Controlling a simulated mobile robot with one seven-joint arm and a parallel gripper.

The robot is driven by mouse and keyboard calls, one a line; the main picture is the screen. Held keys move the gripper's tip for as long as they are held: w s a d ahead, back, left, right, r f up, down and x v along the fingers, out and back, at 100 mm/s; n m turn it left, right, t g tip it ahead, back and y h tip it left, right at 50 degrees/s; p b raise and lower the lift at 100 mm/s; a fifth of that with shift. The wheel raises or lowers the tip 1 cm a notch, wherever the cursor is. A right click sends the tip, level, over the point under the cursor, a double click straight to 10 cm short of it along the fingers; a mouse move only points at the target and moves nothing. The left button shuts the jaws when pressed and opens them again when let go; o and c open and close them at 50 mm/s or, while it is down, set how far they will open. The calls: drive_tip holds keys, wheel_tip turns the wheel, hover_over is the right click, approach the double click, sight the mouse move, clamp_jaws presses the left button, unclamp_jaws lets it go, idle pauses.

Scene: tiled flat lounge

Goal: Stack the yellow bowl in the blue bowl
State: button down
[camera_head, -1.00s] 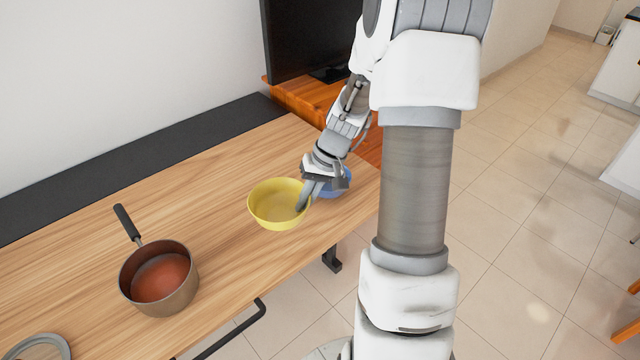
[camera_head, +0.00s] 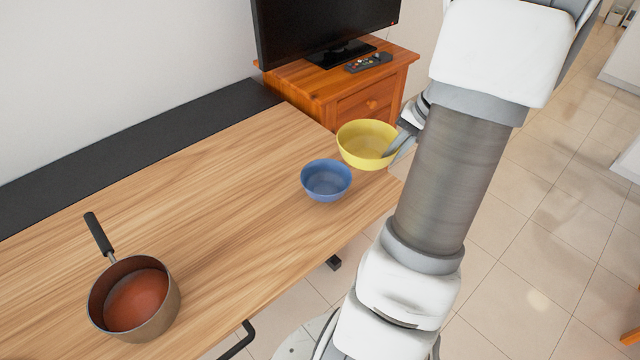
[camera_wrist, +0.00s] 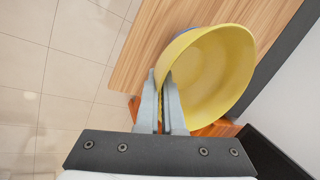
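The yellow bowl (camera_head: 362,150) is at the far right end of the wooden table, to the right of and behind the blue bowl in the head view. My gripper (camera_head: 396,146) is shut on the right side of its rim. The wrist view shows the two fingers (camera_wrist: 163,78) on either side of the wall of the yellow bowl (camera_wrist: 218,72). The yellow bowl looks raised off the table. The blue bowl (camera_head: 326,184) stands upright and empty near the table's right end.
A brown saucepan (camera_head: 140,304) with a black handle stands at the left on the wooden table (camera_head: 200,205). A wooden cabinet (camera_head: 350,103) with a TV (camera_head: 320,28) and a remote (camera_head: 369,62) stands beyond the table end. The table between pan and bowls is clear.

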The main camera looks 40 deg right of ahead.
drive_tip(key=shift+d, duration=0.45)
drive_tip(key=w+a+f, duration=0.4)
drive_tip(key=w+f, duration=0.3)
drive_tip(key=w, duration=0.3)
drive_tip(key=b, duration=0.1)
hover_over(345, 187)
drive_tip(key=shift+s+a+f, duration=0.1)
drive_tip(key=shift+a+f, duration=0.05)
drive_tip(key=shift+f, duration=1.7)
drive_tip(key=shift+f+b, duration=0.1)
drive_tip(key=shift+b, duration=0.2)
drive_tip(key=shift+f+b, duration=0.55)
drive_tip(key=c, duration=1.1)
unclamp_jaws()
drive_tip(key=shift+o, duration=0.2)
